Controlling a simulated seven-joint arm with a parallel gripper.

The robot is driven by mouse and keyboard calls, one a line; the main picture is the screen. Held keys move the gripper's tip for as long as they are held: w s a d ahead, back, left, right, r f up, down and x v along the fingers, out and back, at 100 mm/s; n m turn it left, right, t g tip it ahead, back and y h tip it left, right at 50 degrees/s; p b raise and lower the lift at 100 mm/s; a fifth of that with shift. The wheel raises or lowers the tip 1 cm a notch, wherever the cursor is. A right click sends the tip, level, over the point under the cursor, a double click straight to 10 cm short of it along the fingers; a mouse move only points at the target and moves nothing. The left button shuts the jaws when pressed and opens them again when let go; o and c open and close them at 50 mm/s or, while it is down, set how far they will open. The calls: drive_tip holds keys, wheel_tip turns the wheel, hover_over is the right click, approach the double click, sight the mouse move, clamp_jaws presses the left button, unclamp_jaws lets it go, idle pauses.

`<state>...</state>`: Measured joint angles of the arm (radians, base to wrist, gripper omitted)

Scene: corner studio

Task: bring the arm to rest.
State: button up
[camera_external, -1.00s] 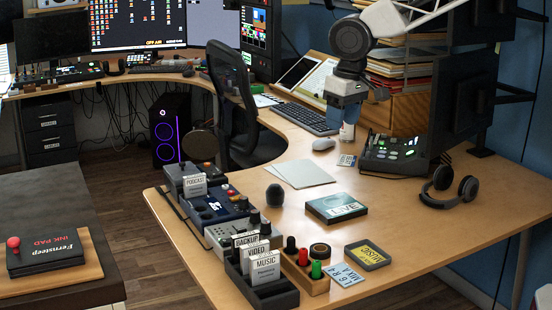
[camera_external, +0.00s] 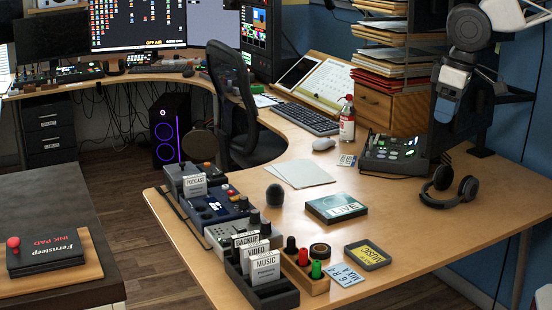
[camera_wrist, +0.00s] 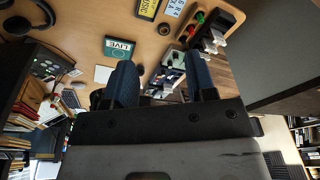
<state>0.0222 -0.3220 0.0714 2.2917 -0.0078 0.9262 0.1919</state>
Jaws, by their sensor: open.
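The lower arm links run off the top right of the external view.
The desk (camera_external: 330,260) carries a LIVE box (camera_external: 337,207), headphones (camera_external: 450,186), a mixer (camera_external: 395,154), a bottle (camera_external: 347,120) and a card rack (camera_external: 262,288). A wooden drawer unit (camera_external: 392,106) with stacked papers stands left of my gripper. The front right desktop is clear.

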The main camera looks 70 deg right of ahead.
drive_tip(key=s+f+n, duration=0.2)
drive_tip(key=s+f, duration=0.1)
drive_tip(key=s, duration=1.4)
drive_tip(key=shift+a+t, duration=0.3)
drive_tip(key=shift+a, duration=0.05)
drive_tip(key=shift+o, duration=0.4)
idle(1.3)
